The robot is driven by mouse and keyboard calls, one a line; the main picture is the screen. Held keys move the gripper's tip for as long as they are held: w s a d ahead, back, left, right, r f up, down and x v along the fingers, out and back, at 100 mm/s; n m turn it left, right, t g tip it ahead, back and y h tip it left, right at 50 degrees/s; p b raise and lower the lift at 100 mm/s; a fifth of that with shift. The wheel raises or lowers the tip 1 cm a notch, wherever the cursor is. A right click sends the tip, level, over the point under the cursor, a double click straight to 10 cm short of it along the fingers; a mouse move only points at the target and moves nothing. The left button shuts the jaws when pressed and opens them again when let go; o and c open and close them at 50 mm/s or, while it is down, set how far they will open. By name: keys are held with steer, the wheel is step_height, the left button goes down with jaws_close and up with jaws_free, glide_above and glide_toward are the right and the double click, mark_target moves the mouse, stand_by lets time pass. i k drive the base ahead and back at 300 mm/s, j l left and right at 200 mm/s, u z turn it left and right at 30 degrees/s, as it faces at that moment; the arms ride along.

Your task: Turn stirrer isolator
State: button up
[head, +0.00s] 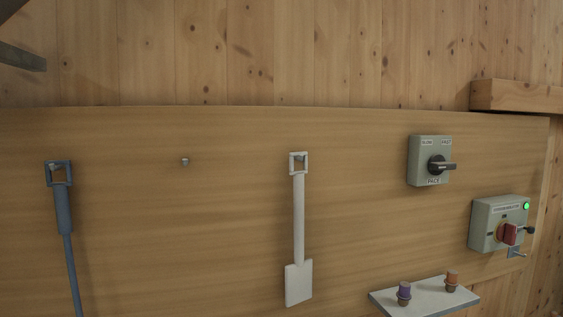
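The stirrer isolator (484,217) is a grey box low on the right of the wooden board in the head view. It has a red handle (509,234) on a yellowish plate, with small marks above and to the left that are too small to read surely. I cannot tell exactly which way the handle points. A green lamp (526,205) glows at the box's upper right corner. A dark knob-like part (529,230) and a small metal piece (517,252) sit at its right side. My gripper is not clearly in view, and nothing touches the isolator.
A grey pace switch (421,170) with a black knob is above left of the isolator. A shelf (420,302) below holds a purple-topped (404,291) and an orange-topped item (452,278). A white paddle (299,220) and a blue tool (63,205) hang left. Unclear grey bars (20,57) cross the upper left corner.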

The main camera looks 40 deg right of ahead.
mark_target(506, 232)
steer(key=z, duration=2.9)
steer(key=l, duration=0.55)
